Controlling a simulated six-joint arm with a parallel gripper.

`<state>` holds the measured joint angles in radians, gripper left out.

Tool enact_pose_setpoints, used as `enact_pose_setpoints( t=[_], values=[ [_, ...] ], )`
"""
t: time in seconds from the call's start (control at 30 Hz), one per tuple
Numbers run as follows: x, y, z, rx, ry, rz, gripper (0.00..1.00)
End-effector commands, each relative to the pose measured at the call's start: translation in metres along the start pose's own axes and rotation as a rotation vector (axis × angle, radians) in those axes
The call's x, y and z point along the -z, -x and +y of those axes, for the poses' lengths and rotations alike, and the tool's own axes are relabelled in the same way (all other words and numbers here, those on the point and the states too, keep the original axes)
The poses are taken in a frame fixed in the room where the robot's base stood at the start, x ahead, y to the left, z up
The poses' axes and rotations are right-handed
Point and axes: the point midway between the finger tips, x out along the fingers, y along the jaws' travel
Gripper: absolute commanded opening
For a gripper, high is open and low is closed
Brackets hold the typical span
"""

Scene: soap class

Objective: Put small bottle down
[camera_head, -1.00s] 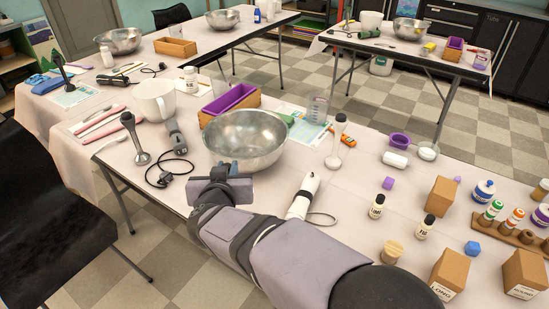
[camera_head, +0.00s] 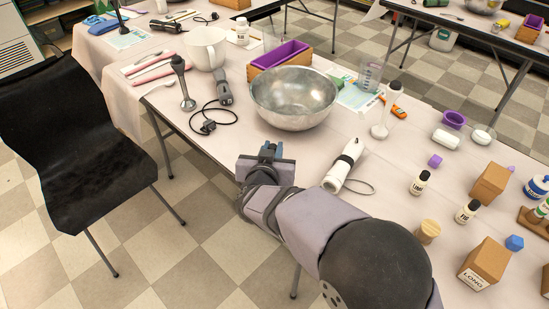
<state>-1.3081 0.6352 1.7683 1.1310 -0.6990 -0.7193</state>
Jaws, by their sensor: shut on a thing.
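My gripper (camera_head: 267,152) is at the table's near edge, just in front of the steel bowl (camera_head: 270,105). It points away from the camera and is shut, with a small bluish part showing between the wrist and the bowl. The held thing, taken to be the small bottle, is hidden by my wrist and cannot be made out.
A white hand blender (camera_head: 342,168) lies right of my gripper. A dark stick blender (camera_head: 184,88) and white pitcher (camera_head: 206,48) stand left. Cardboard boxes (camera_head: 489,183) and a wooden stamp (camera_head: 428,231) stand right. The tabletop (camera_head: 385,160) between the hand blender and bottles is mostly clear.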

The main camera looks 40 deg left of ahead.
Motion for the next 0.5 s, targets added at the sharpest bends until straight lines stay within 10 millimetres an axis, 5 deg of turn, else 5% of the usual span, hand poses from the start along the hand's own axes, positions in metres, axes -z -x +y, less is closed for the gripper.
enact_pose_setpoints(
  t=[0.5],
  values=[
    [-0.034,-0.014,0.000,0.000,0.002,0.000,0.00]
  ],
)
